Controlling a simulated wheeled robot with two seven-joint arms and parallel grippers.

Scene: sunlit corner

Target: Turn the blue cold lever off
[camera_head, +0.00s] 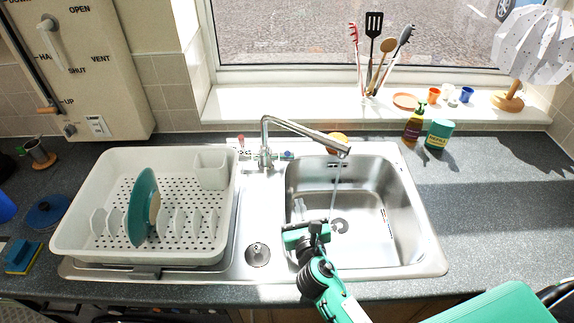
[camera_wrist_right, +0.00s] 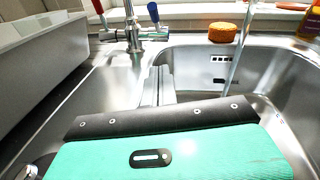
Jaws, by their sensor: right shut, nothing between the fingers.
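The tap (camera_head: 265,155) stands behind the sink, its long spout reaching right over the basin. A thin stream of water (camera_head: 334,188) falls from it; the stream also shows in the right wrist view (camera_wrist_right: 240,50). The blue cold lever (camera_wrist_right: 153,13) stands roughly upright on the tap's right side. The red lever (camera_wrist_right: 98,8) is on its left side. My right gripper (camera_head: 308,232) is over the front left of the basin, shut and empty, in front of the tap and apart from the levers. Its closed fingers (camera_wrist_right: 159,88) point toward the tap. My left gripper is out of view.
A white dish rack (camera_head: 75,240) with a green plate stands left of the tap. An orange sponge (camera_wrist_right: 222,32) lies behind the basin (camera_head: 400,205). A soap bottle (camera_head: 414,125) and a green container (camera_head: 439,134) stand at the back right. The right worktop is mostly clear.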

